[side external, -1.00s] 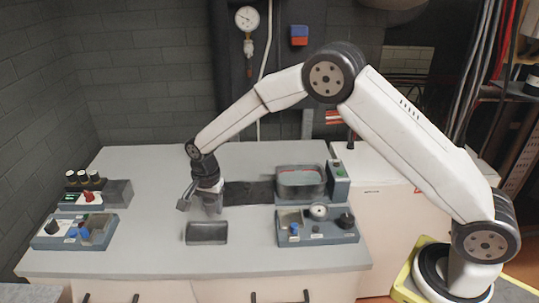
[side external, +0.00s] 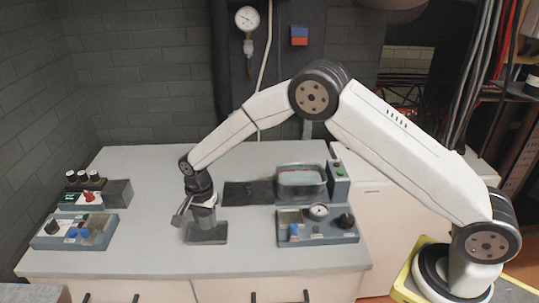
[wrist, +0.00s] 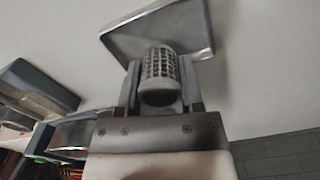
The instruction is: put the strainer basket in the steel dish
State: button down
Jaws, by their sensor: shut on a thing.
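The strainer basket (wrist: 160,66) is a small grey mesh cup in the wrist view. My gripper (wrist: 160,82) is shut on it, with one finger on each side. The steel dish (wrist: 207,52) is a shallow rectangular tray just beyond the basket. In the side external view, my gripper (side external: 204,220) points down over the steel dish (side external: 208,238), very close to it. The basket cannot be told apart from the fingers there. I cannot tell whether it touches the dish floor.
A control panel (side external: 318,228) with a gauge and knob stands right of the dish. Behind it is a unit with an open basin (side external: 300,182). Blue-grey boxes with knobs (side external: 75,232) stand at the left. A dark mat (side external: 248,193) lies behind. The bench between is clear.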

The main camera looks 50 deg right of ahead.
aim_at(207, 227)
jog(key=shift+f, duration=0.4)
jog(key=shift+f, duration=1.25)
dwell(0.8)
jog(key=shift+c, duration=0.7)
grip_release()
jog(key=shift+r, duration=3.95)
jog(key=shift+d, duration=0.1)
